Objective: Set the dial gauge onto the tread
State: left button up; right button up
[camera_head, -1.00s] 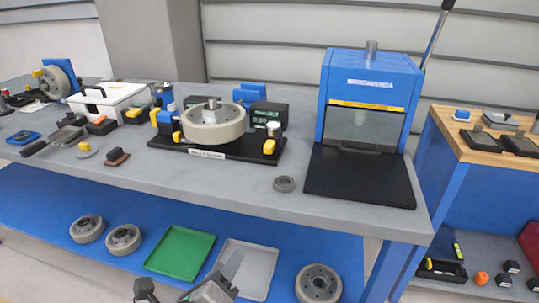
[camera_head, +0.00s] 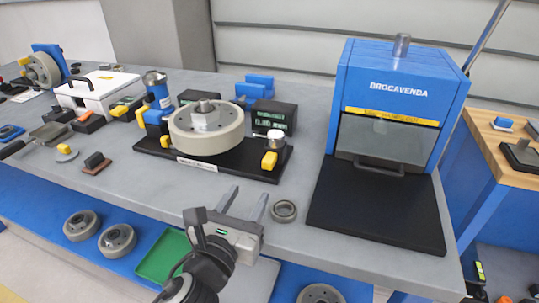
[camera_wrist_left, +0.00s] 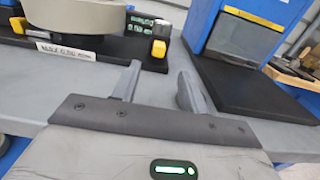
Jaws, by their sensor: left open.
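A grey wheel (camera_head: 206,128) lies flat on a black fixture base (camera_head: 160,150) on the bench; its outer rim is the tread, and it also shows in the left wrist view (camera_wrist_left: 75,15). A small silver part with a pale round top (camera_head: 275,137), which looks like the dial gauge, stands at the base's right end, behind a yellow block (camera_head: 269,160). My left gripper (camera_head: 249,195) is open and empty, in front of the base near the bench's front edge. In the left wrist view its fingers (camera_wrist_left: 158,76) point towards the bench. My right gripper is not in view.
A grey ring (camera_head: 284,210) lies just right of my left gripper. A blue press (camera_head: 392,100) with a black plate (camera_head: 375,220) stands on the right. A brown-based block (camera_head: 96,163) and a white box (camera_head: 98,92) are on the left. The bench before the base is mostly clear.

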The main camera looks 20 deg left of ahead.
aim_at(267, 164)
pick_arm(q)
jog(key=w, duration=1.2)
jog(key=shift+w+d, duration=0.2)
jog(key=shift+w, duration=0.05)
grip_shut()
jog(key=shift+p, duration=0.35)
